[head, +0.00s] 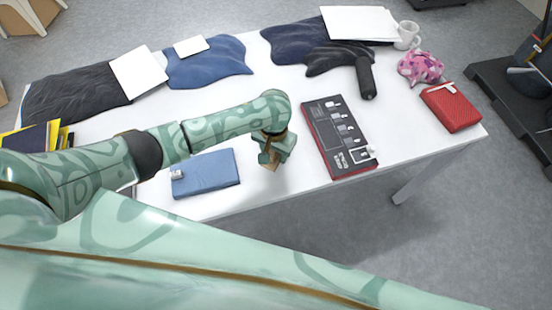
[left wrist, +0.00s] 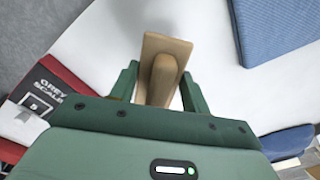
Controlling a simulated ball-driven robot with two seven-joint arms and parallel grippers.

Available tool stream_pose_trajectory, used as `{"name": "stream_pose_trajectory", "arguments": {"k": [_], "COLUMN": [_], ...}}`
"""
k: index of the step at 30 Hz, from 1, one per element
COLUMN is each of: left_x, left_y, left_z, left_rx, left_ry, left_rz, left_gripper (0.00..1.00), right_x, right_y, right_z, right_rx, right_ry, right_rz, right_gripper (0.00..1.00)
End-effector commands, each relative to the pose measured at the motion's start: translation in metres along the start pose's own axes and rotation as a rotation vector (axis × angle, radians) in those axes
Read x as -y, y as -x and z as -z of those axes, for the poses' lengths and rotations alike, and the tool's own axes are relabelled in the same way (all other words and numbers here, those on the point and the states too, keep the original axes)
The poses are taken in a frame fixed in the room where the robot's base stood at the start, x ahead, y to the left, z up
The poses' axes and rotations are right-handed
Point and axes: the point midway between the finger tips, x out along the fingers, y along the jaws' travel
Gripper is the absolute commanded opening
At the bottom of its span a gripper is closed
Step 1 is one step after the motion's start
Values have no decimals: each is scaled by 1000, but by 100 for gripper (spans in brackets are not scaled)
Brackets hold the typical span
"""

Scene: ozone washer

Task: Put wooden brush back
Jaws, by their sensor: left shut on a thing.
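My left gripper (head: 271,152) is over the front middle of the white table. It is shut on the wooden brush (head: 270,165), and little of the brush shows below the fingers in the head view. In the left wrist view the brush (left wrist: 160,62) is a tan wooden block with a raised grip, and the grip sits between the two green fingers (left wrist: 160,85). The white tabletop shows behind it. I cannot tell whether the brush touches the table. My right gripper is not in view.
A blue flat folder (head: 210,172) lies left of the gripper and a red-edged black panel (head: 328,128) lies to its right. Behind are dark and blue cloths (head: 205,68), a black cylinder (head: 365,78), a white mug (head: 407,35), a pink patterned thing (head: 418,67) and a red case (head: 453,110).

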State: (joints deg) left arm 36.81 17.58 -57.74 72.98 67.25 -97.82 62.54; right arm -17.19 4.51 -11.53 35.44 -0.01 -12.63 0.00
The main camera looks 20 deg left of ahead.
Motion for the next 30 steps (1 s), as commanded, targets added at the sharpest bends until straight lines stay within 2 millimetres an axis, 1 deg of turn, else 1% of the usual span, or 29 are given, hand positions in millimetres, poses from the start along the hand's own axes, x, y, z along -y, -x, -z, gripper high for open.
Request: {"name": "stream_pose_trajectory", "arguments": {"k": [5,9,10,18,21,22,23,24,30], "left_x": [1,2,2,2,1,1,1,1,2], "left_y": [-13,-39,-42,-41,-44,-44,-44,-44,-44], "left_z": [10,10,10,10,10,10,10,10,10], "left_rx": [0,2,2,-2,-1,-2,-2,-2,-2], "left_ry": [1,1,1,0,0,0,0,0,0], "left_rz": [0,1,1,1,0,1,1,1,1], "left_gripper": [22,22,22,22,22,49,58,68,68], "right_x": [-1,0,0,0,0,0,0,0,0], "right_y": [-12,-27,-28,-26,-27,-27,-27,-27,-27], "right_z": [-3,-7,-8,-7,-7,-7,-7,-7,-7], "right_rx": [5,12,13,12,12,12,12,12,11], "right_ry": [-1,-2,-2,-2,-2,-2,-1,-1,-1], "right_rz": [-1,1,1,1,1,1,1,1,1], "right_gripper": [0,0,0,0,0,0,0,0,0]}}
